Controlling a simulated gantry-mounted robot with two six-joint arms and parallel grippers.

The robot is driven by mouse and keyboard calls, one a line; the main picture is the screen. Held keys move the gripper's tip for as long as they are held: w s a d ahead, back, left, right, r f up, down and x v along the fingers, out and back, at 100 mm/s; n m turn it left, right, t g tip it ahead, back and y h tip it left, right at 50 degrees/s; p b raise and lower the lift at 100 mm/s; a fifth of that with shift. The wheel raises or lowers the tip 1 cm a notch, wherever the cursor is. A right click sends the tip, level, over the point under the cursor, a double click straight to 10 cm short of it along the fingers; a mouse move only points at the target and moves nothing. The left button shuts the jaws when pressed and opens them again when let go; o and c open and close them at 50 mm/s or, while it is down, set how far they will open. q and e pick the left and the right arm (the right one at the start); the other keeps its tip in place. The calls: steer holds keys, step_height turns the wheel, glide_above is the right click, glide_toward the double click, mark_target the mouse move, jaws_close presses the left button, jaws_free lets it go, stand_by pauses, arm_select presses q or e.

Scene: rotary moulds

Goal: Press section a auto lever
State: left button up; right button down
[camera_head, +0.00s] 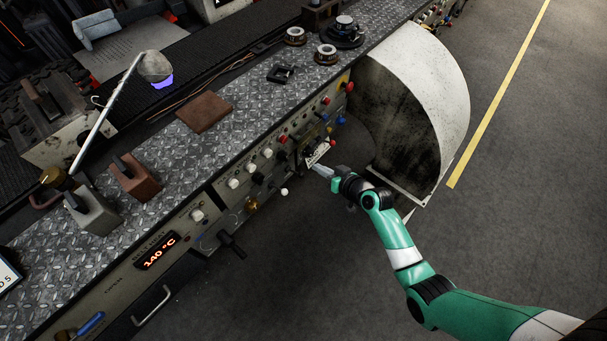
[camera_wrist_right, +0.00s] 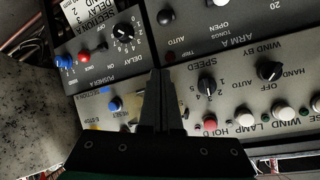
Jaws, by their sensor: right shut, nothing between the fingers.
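My right gripper (camera_head: 321,171) is shut and empty, its tip close to the front face of the control panel in the head view. In the right wrist view the closed fingers (camera_wrist_right: 160,75) point at the panel, and the lettering appears upside down. A box labelled SECTION A, with a delay knob (camera_wrist_right: 123,32), a red button (camera_wrist_right: 84,57) and a blue button (camera_wrist_right: 64,61), lies left of the fingertips. A black knob (camera_wrist_right: 165,17) stands near the word AUTO on the ARM A box, beyond the fingertips. I cannot tell which control is the section A auto lever. My left gripper is not in view.
A long machine bench with a metal deck (camera_head: 245,110) runs diagonally, its front lined with knobs. A large curved metal guard (camera_head: 440,85) stands beside the arm. A PUSHER A box with a blue button (camera_wrist_right: 115,104) lies beside the fingers. Open floor (camera_head: 500,220) lies right.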

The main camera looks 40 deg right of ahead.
steer(key=b, duration=0.7)
glide_above(296, 173)
steer(key=d, duration=0.3)
step_height(296, 173, down, 6)
steer(key=shift+w+r, duration=0.15)
steer(key=shift+r, duration=0.1)
steer(key=s, duration=0.1)
steer(key=s+a+f, duration=0.1)
steer(key=s, duration=0.1)
steer(key=shift+a+f, duration=0.35)
steer(key=shift+w+r, duration=0.1)
steer(key=shift+d, duration=0.1)
steer(key=shift+s+f, duration=0.3)
